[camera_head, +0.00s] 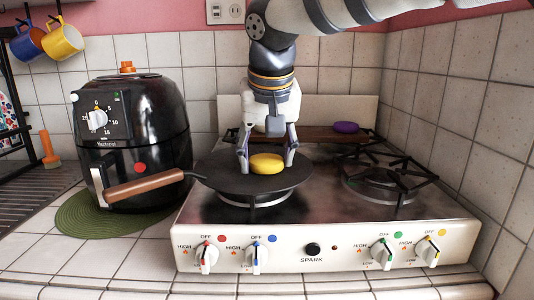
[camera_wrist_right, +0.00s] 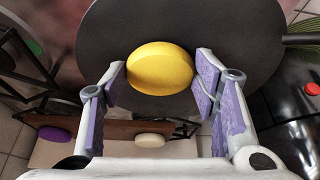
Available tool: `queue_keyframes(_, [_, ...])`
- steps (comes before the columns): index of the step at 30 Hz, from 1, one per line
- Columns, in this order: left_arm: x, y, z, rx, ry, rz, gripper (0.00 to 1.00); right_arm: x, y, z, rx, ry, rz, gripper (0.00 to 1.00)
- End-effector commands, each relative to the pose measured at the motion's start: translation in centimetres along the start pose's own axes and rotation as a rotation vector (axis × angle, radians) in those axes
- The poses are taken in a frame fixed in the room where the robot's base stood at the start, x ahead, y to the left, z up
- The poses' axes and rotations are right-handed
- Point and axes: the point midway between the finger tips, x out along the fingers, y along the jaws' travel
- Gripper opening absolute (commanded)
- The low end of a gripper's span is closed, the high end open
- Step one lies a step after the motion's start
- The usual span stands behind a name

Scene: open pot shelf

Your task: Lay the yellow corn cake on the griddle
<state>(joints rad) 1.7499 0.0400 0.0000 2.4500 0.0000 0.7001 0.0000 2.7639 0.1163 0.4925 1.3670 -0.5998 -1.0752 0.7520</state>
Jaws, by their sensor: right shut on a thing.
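The yellow corn cake (camera_head: 267,163) is a thick round disc, low over the middle of the dark round griddle (camera_head: 225,180). I cannot tell for sure whether it touches the surface. My right gripper (camera_head: 267,155) points down from behind and is shut on the cake. In the right wrist view the cake (camera_wrist_right: 160,68) sits between the purple-padded fingertips (camera_wrist_right: 160,72), with the griddle (camera_wrist_right: 205,25) behind it. The griddle sits on the left burner, its brown handle (camera_head: 145,186) pointing left. My left gripper is not in view.
A brown board (camera_head: 322,135) behind the burners holds a purple cake (camera_head: 345,127); a cream cake (camera_wrist_right: 150,140) shows near it in the wrist view. A black air fryer (camera_head: 133,140) on a green mat (camera_head: 75,217) stands left, near the handle. The right burner (camera_head: 390,180) is empty.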

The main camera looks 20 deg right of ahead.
Motion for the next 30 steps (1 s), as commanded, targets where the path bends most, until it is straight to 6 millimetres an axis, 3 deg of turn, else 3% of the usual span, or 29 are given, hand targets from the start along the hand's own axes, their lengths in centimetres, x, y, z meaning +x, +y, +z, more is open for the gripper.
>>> queue_keyframes(8, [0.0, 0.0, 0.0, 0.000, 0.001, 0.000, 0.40, 0.1, 0.0, 0.1, 0.000, 0.001, 0.000, 0.27])
queue_keyframes(9, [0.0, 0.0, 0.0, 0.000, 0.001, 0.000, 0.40, 0.1, 0.0, 0.1, 0.000, 0.001, 0.000, 0.61])
queue_keyframes(11, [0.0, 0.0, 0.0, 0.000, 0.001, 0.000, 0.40, 0.1, 0.0, 0.1, 0.000, 0.001, 0.000, 0.75])
queue_keyframes(22, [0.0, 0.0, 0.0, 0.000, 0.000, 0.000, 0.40, -0.4, 0.0, -0.1, 0.001, 0.002, -0.001, 0.75])
queue_keyframes(26, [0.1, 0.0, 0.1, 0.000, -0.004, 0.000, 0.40, -3.2, -0.1, -0.1, 0.002, 0.005, -0.001, 0.75])
queue_keyframes(30, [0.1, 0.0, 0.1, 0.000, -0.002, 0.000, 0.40, -7.2, 0.0, -0.1, 0.002, 0.006, -0.001, 0.75])
